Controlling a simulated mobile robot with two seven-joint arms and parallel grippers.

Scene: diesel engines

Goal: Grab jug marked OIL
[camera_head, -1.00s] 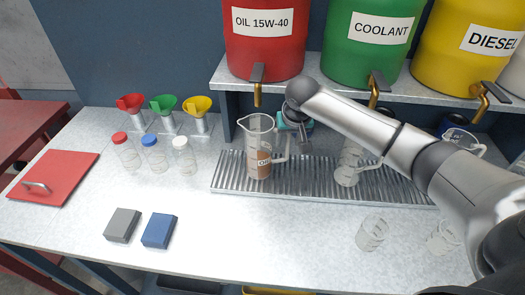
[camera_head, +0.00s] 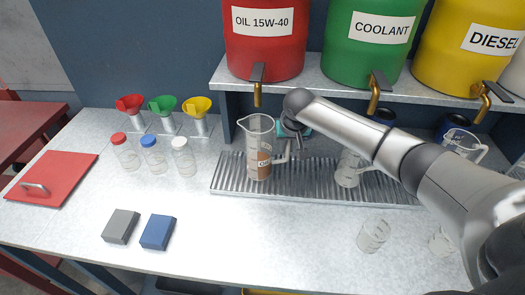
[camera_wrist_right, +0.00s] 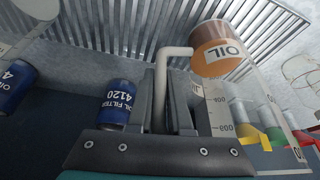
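The jug marked OIL (camera_head: 259,150) stands upright on the ribbed drip tray, under the red drum's tap. It is clear, with brown liquid low inside and its handle to the right. My right gripper (camera_head: 296,140) is at the handle side of the jug. In the right wrist view the jug (camera_wrist_right: 222,62) shows its OIL label, and its pale handle (camera_wrist_right: 161,90) runs between the fingers of my right gripper (camera_wrist_right: 167,105). I cannot tell whether the fingers press on the handle. My left gripper is not in view.
Drums of oil (camera_head: 265,45), coolant (camera_head: 372,45) and diesel (camera_head: 465,50) sit on the shelf above. Another clear jug (camera_head: 348,168) stands on the drip tray (camera_head: 232,178). A blue oil filter can (camera_wrist_right: 117,103) is near my gripper. Bottles and funnels stand left.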

